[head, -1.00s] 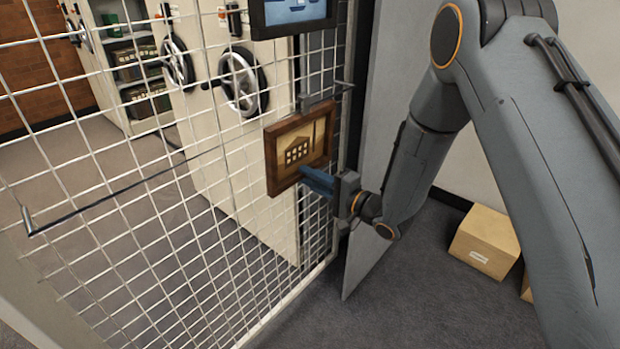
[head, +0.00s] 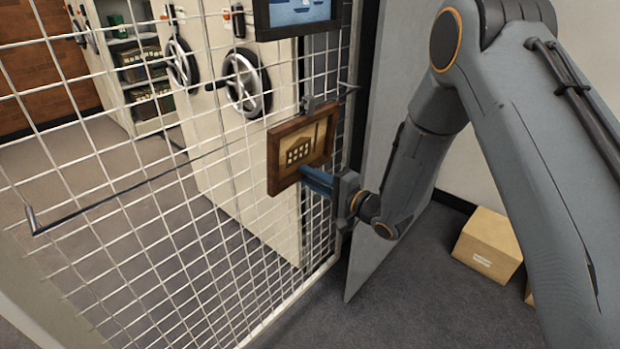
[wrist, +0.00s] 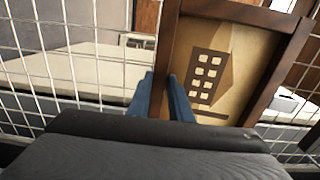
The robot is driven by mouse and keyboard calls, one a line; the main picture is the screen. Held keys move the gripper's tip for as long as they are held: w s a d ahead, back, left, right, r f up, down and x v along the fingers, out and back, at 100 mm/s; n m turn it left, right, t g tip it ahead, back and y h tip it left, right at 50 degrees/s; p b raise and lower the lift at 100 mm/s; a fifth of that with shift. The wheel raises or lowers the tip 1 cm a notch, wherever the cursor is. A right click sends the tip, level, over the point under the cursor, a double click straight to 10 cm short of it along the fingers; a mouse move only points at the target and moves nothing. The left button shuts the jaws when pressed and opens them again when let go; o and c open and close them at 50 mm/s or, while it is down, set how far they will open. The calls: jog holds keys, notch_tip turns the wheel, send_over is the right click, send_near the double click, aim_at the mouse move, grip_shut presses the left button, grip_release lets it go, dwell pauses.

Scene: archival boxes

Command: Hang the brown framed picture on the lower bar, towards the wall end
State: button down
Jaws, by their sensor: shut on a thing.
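The brown framed picture (head: 302,150) shows a dark building on a tan ground. It is in front of the wire mesh, near the mesh's right end, slightly tilted. My gripper (head: 312,178) is shut on its lower right part, with blue fingers. In the wrist view the picture (wrist: 225,70) fills the upper right, and the fingers (wrist: 162,98) meet at its left edge there. The lower bar (head: 130,188) runs from its upturned left tip to behind the picture. Whether the picture touches the bar is hidden.
A blue framed picture (head: 297,14) hangs above on the mesh (head: 130,235). A grey panel (head: 385,130) stands right of the mesh. A cardboard box (head: 488,244) sits on the floor at right. Shelving units with black handwheels (head: 245,84) stand behind the mesh.

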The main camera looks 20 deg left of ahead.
jog(key=shift+w+a+r, duration=0.1)
jog(key=shift+w+r, duration=0.1)
jog(key=shift+r, duration=0.05)
dwell(0.3)
jog(key=shift+s+f+b, duration=0.15)
jog(key=shift+f+b, duration=0.3)
jog(key=shift+f, duration=0.35)
jog(key=shift+s+d, duration=0.1)
jog(key=shift+d, duration=0.1)
jog(key=shift+f+b, duration=0.35)
jog(key=shift+f, duration=0.6)
dwell(0.6)
jog(key=c, duration=1.6)
grip_release()
jog(key=shift+f, duration=0.1)
jog(key=shift+d, duration=0.1)
